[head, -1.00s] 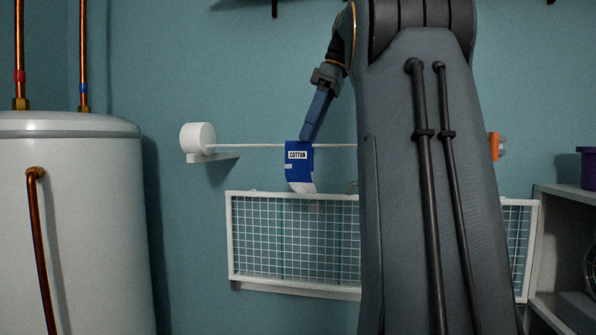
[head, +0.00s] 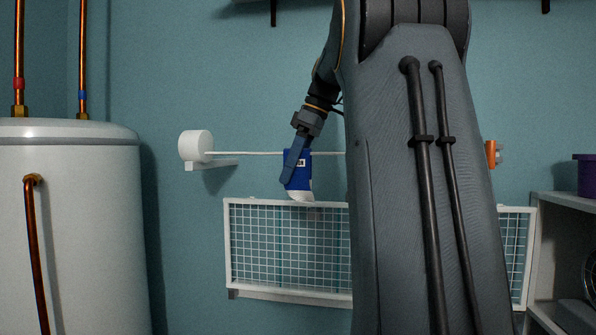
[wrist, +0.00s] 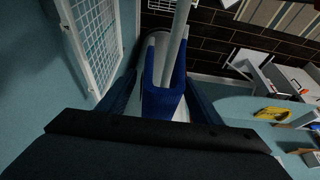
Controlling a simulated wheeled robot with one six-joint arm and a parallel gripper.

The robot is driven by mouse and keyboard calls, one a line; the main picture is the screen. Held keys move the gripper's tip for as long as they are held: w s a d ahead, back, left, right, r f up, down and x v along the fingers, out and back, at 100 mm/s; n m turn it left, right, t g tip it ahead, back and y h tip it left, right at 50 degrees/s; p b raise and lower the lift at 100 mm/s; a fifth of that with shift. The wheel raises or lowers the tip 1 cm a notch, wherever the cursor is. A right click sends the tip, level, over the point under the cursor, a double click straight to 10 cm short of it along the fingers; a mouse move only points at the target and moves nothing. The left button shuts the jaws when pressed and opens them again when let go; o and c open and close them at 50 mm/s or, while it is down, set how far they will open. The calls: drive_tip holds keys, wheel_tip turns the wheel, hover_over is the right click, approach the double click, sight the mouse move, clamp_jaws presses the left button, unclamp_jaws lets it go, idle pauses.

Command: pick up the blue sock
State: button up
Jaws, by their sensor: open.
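The blue sock (head: 302,183) hangs over a thin white line (head: 262,153) on the wall in the head view. Its toe end is white, and its label is partly hidden by my gripper. My gripper (head: 290,174) is at the sock, its finger overlapping the sock's left side. In the wrist view the blue sock (wrist: 161,104) stands between the two dark blue fingers of my gripper (wrist: 160,95), draped over the pale line. The fingers are apart, one on each side. I cannot tell whether either touches the cloth.
A white wire rack (head: 290,245) is on the wall just below the sock. A white reel (head: 196,146) holds the line's left end. A white boiler (head: 70,230) stands at left. Shelving (head: 560,205) with a purple container (head: 587,175) is at right. A yellow item (wrist: 272,113) lies beyond.

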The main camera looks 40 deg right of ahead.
drive_tip(key=c, duration=1.2)
drive_tip(key=shift+o, duration=0.2)
drive_tip(key=shift+r, duration=0.1)
wheel_tip(320, 180, up, 18)
drive_tip(key=p, duration=0.4)
